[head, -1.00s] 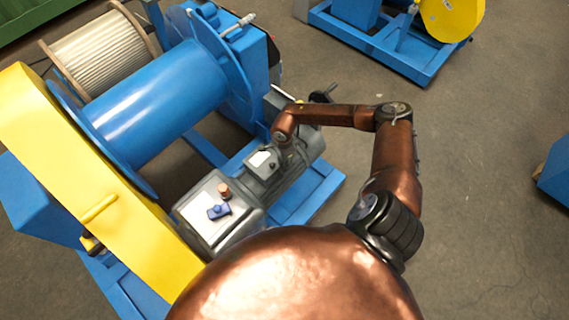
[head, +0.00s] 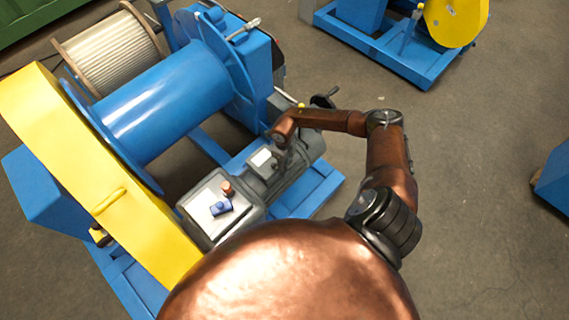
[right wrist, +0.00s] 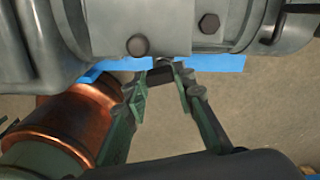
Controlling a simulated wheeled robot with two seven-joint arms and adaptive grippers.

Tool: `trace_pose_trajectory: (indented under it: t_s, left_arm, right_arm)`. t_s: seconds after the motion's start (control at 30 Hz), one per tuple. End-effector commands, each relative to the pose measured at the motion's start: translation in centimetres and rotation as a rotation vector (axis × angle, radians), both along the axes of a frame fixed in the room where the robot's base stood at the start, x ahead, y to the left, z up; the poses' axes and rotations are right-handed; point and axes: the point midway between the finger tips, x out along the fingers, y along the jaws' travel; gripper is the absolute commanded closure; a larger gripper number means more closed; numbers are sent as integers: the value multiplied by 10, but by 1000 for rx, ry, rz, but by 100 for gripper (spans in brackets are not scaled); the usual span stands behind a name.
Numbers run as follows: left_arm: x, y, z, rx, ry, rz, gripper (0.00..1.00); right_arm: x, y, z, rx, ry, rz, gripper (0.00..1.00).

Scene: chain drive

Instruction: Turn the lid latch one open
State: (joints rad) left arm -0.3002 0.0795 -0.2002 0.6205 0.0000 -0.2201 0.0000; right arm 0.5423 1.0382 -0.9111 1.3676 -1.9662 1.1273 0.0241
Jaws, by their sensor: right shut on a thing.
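My right gripper (right wrist: 160,92) shows in the right wrist view with its green fingers close together. It is shut on a small dark piece (right wrist: 160,76) beside the grey motor housing (right wrist: 215,22). I cannot tell for certain whether this piece is the lid latch. In the head view my right arm reaches in from the right over the grey motor (head: 292,165); its fingertips are mostly hidden there. The long yellow guard (head: 95,190) stands at the left with a yellow handle. My left gripper is not in view.
A blue drum (head: 165,100) lies behind the motor, with a cable reel (head: 110,52) beyond it. A light box top (head: 205,197) carries a blue and an orange-brown part. The blue base frame (head: 315,195) runs under the motor.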

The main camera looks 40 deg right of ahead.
Motion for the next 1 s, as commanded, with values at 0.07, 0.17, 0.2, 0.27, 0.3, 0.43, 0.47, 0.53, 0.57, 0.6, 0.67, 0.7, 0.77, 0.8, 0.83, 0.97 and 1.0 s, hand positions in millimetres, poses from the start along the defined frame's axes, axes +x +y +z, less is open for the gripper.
trace_pose_trajectory:
  t_s: [0.07, 0.17, 0.2, 0.27, 0.3, 0.43, 0.47, 0.53, 0.57, 0.6, 0.67, 0.7, 0.77, 0.8, 0.83, 0.97, 1.0]
  left_arm:
    - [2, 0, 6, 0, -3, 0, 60]
    - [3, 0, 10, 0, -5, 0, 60]
    - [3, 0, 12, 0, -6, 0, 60]
    - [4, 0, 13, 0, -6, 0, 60]
    - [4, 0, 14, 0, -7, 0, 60]
    - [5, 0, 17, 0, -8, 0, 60]
    - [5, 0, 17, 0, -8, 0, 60]
    - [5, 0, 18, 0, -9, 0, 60]
    - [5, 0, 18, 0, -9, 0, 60]
    - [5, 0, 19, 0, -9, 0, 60]
    - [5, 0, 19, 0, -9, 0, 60]
    - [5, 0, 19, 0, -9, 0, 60]
    - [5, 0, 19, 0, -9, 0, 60]
    - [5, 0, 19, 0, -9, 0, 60]
    - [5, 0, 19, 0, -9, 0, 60]
    - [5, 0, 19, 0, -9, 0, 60]
    - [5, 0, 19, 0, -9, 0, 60]
  right_arm:
    - [1, 0, 3, 0, -1, -59, 100]
    - [1, 1, 2, 1, -1, -125, 100]
    - [1, 1, 2, 1, -1, -148, 100]
    - [1, 0, 2, 0, -1, -180, 100]
    - [1, 0, 2, 0, 0, -200, 100]
    - [2, 0, 1, 0, 0, -247, 100]
    - [2, 0, 1, 0, 0, -255, 100]
    - [2, 1, 1, 0, 0, -270, 100]
    - [2, 1, 1, 0, 0, -275, 100]
    - [2, 1, 1, 0, 0, -281, 100]
    - [2, 1, 1, 0, 0, -287, 100]
    - [2, 1, 0, 0, 0, -290, 100]
    - [2, 1, 0, 1, 0, -292, 100]
    - [2, 1, 0, 1, 0, -293, 100]
    - [2, 1, 0, 1, 0, -293, 100]
    - [2, 1, 0, 1, 0, -293, 100]
    - [2, 1, 0, 1, 0, -293, 100]
